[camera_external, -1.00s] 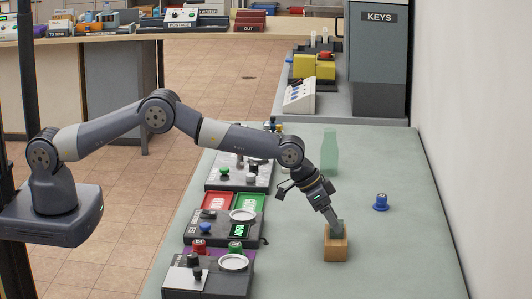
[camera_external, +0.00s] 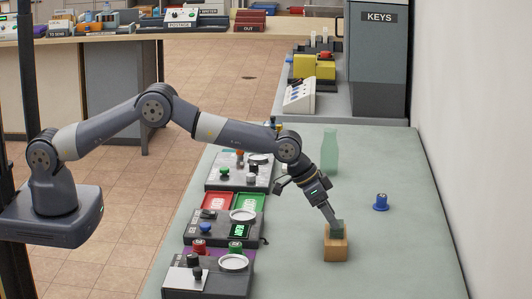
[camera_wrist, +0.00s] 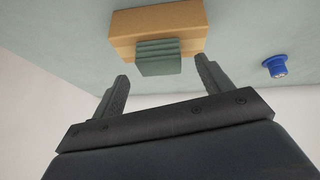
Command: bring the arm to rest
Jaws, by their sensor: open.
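My gripper (camera_wrist: 162,85) is open, with its two dark fingers apart and nothing between the tips in the wrist view. It shows in the external view (camera_external: 332,220) just above a tan wooden block (camera_external: 337,252), tilted down toward it. A grey-green ridged piece (camera_wrist: 158,56) sits at the tan block (camera_wrist: 140,25), in front of the fingertips. In the external view this piece is hard to tell from the fingers. My arm reaches out over the grey-green table (camera_external: 400,265), bent at the elbow.
A blue knob-like object (camera_external: 381,202) stands to the right of the block. A pale green translucent bottle (camera_external: 330,152) stands behind. Control boxes with knobs and dishes (camera_external: 208,279) line the table's left side. A wall is at the right. The table's front right is clear.

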